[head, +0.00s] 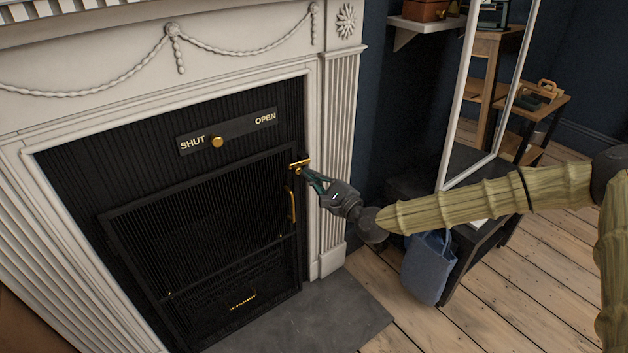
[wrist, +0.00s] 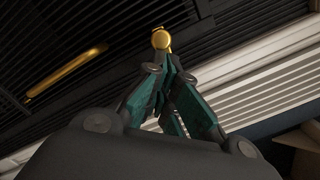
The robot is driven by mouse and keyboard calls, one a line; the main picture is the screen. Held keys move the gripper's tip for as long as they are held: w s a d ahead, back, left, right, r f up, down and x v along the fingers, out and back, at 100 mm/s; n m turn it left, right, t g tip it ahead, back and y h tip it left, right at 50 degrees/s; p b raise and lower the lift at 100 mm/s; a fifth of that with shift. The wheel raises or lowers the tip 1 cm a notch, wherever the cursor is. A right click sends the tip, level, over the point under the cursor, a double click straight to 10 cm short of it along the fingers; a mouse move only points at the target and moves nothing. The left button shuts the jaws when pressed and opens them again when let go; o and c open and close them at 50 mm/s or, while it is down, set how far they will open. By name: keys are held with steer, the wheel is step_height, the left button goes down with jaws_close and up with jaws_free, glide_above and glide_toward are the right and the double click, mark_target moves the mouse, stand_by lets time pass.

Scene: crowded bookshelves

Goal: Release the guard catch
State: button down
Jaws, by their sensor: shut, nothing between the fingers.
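The guard (head: 205,245) is a black mesh panel in a dark frame, standing in front of the fireplace opening. A small brass catch (head: 299,163) sits at its upper right corner, and it also shows in the wrist view (wrist: 161,39). A vertical brass handle (head: 291,205) is just below the catch; in the wrist view it is the gold bar (wrist: 66,71). My gripper (head: 305,172) is shut, with its fingertips at the catch. In the wrist view, the fingers (wrist: 167,62) come together right below the catch's round end. I cannot tell whether they touch it.
A plate marked SHUT and OPEN (head: 240,130) has a brass knob (head: 217,141) near SHUT. The white fireplace surround (head: 338,150) stands close to the right of the catch. A blue bag (head: 428,267) hangs by a dark bench. A stone hearth (head: 320,320) lies below.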

steer(key=shift+s+a+r+m+t+b, duration=0.1)
steer(key=shift+r+m+t+b, duration=0.1)
steer(key=shift+m+b, duration=1.25)
steer(key=shift+s+a+r+m+t+b, duration=0.1)
steer(key=shift+r+m+b, duration=0.1)
steer(key=shift+m+b, duration=1.2)
steer(key=shift+r+m+b, duration=0.15)
steer(key=shift+m+b, duration=0.45)
steer(key=shift+m, duration=0.55)
steer(key=shift+w+d+r+m+h+b, duration=0.1)
steer(key=shift+r+m+h+b, duration=0.15)
steer(key=shift+m+b, duration=0.7)
steer(key=shift+r+m+h+b, duration=0.1)
steer(key=shift+m+h+b, duration=0.15)
steer(key=shift+m+b, duration=0.65)
steer(key=shift+m, duration=0.35)
steer(key=shift+d+r+m+t+b, duration=0.1)
steer(key=shift+r+m+t+b, duration=0.25)
steer(key=shift+m+b, duration=0.55)
